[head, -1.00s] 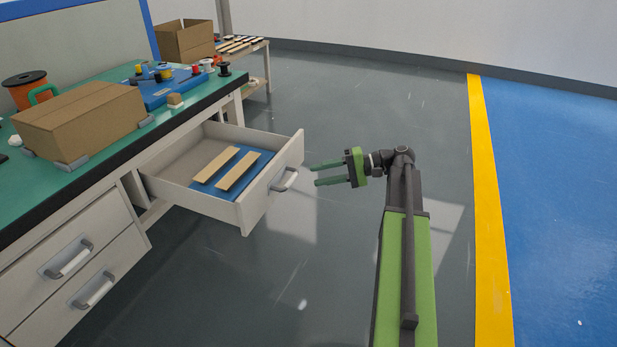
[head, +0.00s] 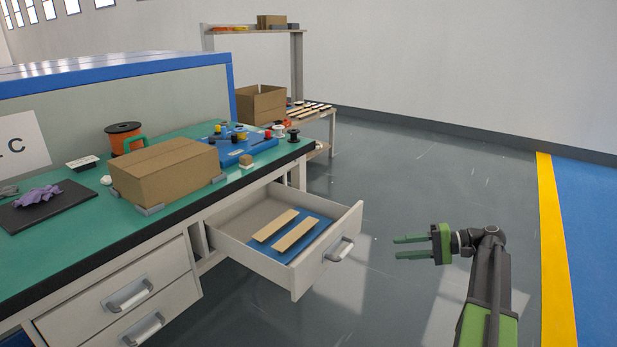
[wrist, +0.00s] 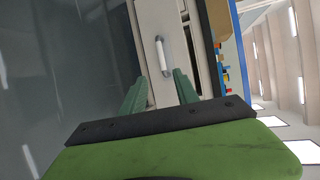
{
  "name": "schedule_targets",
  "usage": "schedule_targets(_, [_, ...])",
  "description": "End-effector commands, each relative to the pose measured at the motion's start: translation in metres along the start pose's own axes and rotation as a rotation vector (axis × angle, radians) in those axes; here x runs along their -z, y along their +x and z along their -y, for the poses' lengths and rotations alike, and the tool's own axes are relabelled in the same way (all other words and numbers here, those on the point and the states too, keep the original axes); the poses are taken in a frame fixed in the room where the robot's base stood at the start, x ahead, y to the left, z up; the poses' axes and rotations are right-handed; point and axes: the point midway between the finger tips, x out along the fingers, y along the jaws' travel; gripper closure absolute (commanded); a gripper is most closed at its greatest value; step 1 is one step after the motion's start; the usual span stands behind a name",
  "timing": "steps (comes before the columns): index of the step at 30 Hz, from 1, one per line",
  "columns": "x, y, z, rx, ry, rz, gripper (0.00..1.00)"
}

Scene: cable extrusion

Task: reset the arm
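My gripper (head: 411,247) is open and empty, its two green fingers apart and pointing left in the head view. It hovers over the floor to the right of the open drawer (head: 327,262), clear of it. In the wrist view the open fingers (wrist: 160,92) point toward the drawer front, whose grey handle (wrist: 165,55) shows between and beyond them. Nothing is between the fingers.
The drawer holds two flat wooden strips (head: 293,236) on a blue sheet. The green workbench (head: 60,245) carries a cardboard box (head: 165,172), an orange spool (head: 122,135) and a blue tray (head: 240,148). Grey floor (head: 430,180) is free behind and right of my arm.

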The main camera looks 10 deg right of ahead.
Motion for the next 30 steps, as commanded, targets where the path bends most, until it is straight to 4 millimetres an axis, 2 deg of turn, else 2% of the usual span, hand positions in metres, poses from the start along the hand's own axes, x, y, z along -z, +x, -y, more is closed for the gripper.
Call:
schedule_targets(2, [-0.009, 0.028, -0.004, -0.060, 0.006, 0.023, 0.63])
schedule_targets(5, [-0.033, 0.091, -0.024, -0.237, 0.013, 0.071, 0.63])
schedule_targets(6, [-0.048, 0.120, -0.036, -0.339, 0.007, 0.095, 0.63])
schedule_targets(9, [-0.087, 0.178, -0.068, -0.609, -0.043, 0.146, 0.63])
schedule_targets(12, [-0.117, 0.207, -0.091, -0.830, -0.120, 0.174, 0.63])
schedule_targets(16, [-0.145, 0.224, -0.107, -1.061, -0.241, 0.193, 0.63])
schedule_targets(21, [-0.172, 0.232, -0.112, -1.312, -0.428, 0.199, 0.63])
schedule_targets(24, [-0.169, 0.220, -0.075, -1.323, -0.429, 0.192, 0.63])
schedule_targets(30, [-0.175, 0.205, -0.016, -1.321, -0.426, 0.193, 0.63])
